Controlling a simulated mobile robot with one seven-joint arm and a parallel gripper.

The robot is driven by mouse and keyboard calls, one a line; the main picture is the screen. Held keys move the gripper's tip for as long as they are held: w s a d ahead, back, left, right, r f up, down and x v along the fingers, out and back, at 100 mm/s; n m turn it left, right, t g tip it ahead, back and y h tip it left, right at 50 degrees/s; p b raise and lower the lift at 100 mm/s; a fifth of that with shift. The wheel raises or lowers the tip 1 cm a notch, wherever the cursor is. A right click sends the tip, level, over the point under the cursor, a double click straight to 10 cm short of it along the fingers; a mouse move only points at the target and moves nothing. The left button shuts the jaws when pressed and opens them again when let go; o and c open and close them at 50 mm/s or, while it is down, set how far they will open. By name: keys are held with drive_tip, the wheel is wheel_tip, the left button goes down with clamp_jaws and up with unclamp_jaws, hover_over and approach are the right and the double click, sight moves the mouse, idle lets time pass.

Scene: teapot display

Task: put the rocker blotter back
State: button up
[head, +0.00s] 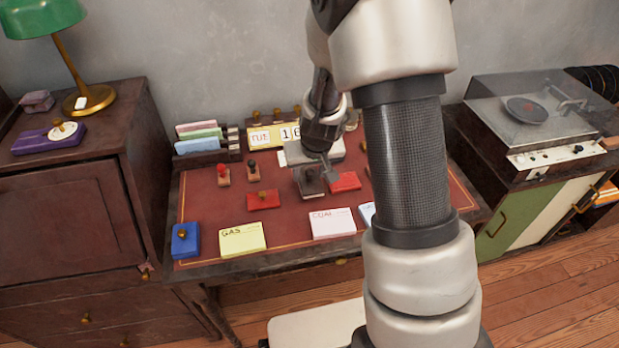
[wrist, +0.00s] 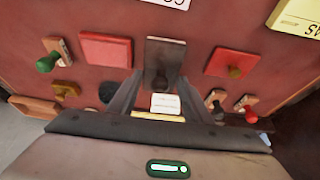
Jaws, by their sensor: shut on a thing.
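The rocker blotter, a dark brown block, shows between two red pads on the desk (head: 222,260). In the wrist view the dark block (wrist: 165,50) sits at the fingertips. My gripper (head: 311,174) points down at it from above, and its two fingers (wrist: 162,80) are shut on its upper part. I cannot tell whether its underside touches the desk top. My fingers hide part of it.
A red pad with a knob (head: 263,200) lies left, a plain red pad (head: 344,182) right. Red-knobbed (head: 223,175) and black-knobbed (head: 253,171) stamps stand behind. Yellow (head: 243,238) and pink (head: 332,223) cards lie in front. A blue box (head: 186,240) sits front left.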

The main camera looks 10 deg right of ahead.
drive_tip(key=shift+f, duration=0.7)
drive_tip(key=shift+f, duration=0.2)
drive_tip(key=o, duration=1)
